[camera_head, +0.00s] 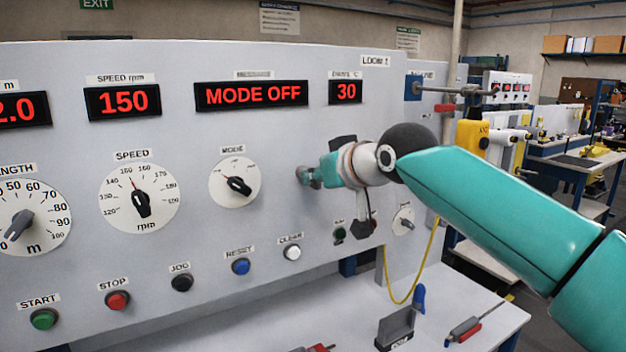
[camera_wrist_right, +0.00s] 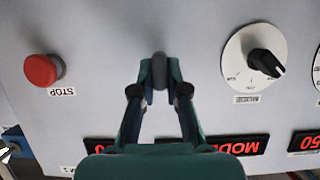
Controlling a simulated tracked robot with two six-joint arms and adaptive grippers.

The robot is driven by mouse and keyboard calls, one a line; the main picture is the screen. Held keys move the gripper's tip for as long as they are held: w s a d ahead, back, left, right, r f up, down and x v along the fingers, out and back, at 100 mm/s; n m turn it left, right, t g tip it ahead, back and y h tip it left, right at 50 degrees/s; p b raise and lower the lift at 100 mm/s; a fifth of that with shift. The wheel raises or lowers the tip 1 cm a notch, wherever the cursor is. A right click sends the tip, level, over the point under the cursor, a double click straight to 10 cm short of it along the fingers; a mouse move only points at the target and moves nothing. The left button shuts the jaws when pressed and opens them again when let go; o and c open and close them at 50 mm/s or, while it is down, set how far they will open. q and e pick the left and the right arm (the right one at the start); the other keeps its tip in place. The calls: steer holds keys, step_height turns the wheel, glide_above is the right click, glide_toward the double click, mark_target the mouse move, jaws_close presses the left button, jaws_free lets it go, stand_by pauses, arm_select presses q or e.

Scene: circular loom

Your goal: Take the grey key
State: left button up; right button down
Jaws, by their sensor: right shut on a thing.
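My right gripper (camera_head: 311,177) is at the face of the light grey control panel (camera_head: 215,130), to the right of the MODE dial. In the right wrist view the gripper (camera_wrist_right: 160,82) is shut on a small upright grey piece, the grey key (camera_wrist_right: 159,68), held between its fingertips. The key's far end is at or very near the panel; I cannot tell whether it sits in a lock, as the fingers hide that part. My left gripper is not in view.
The MODE dial (camera_head: 235,182) and white CLEAR button (camera_head: 292,253) are near the gripper. A red STOP button (camera_wrist_right: 42,70) shows in the wrist view. A yellow cable (camera_head: 411,287) hangs at the right. Below, a shelf (camera_head: 455,295) bears a dark holder (camera_head: 396,328) and a red-marked tool (camera_head: 467,328).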

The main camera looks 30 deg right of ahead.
mark_target(319, 186)
steer(key=shift+s, duration=0.1)
steer(key=shift+s+b, duration=0.35)
steer(key=shift+s, duration=0.1)
steer(key=shift+s, duration=0.15)
steer(key=shift+s+d+r+b, duration=0.1)
steer(key=shift+s+b, duration=0.75)
steer(key=shift+s, duration=1.1)
